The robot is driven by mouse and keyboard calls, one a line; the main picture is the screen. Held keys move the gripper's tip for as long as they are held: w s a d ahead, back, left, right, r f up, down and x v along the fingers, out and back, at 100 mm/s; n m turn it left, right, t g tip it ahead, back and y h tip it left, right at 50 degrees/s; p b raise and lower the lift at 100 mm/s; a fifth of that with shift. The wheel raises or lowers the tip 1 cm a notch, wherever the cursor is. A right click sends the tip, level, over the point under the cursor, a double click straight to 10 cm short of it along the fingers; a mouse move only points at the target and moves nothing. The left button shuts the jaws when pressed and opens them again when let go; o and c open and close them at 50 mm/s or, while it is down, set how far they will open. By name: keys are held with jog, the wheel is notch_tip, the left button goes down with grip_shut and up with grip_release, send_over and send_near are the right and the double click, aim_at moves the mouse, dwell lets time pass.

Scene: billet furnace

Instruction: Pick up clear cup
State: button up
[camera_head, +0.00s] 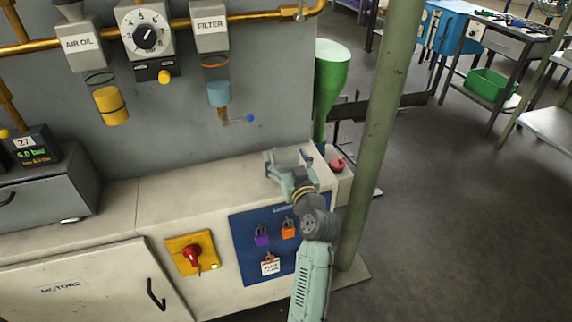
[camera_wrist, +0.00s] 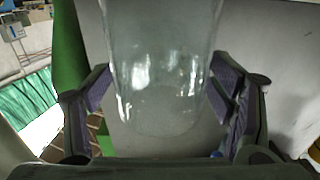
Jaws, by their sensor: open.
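The clear cup (camera_wrist: 160,70) is large and transparent in the wrist view. It fills the upper middle, its rounded lower end reaching below the centre and its top cut off by the frame. My gripper (camera_wrist: 161,85) is open, with one finger on each side of the cup. I cannot tell whether either finger touches the glass. In the head view my gripper (camera_head: 288,156) is over the right end of the pale bench top, near the grey panel. I cannot make out the clear cup between the fingers there.
The bench (camera_head: 215,185) has a red button (camera_head: 337,164) at its right end. A green funnel-shaped vessel (camera_head: 331,75) and a slanting green post (camera_head: 378,130) stand close to my gripper's right. Bowls hang under the AIR OIL (camera_head: 79,43) and FILTER (camera_head: 210,26) units.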

jog(key=shift+c, duration=0.4)
jog(key=c, duration=1.2)
jog(key=shift+o, duration=0.2)
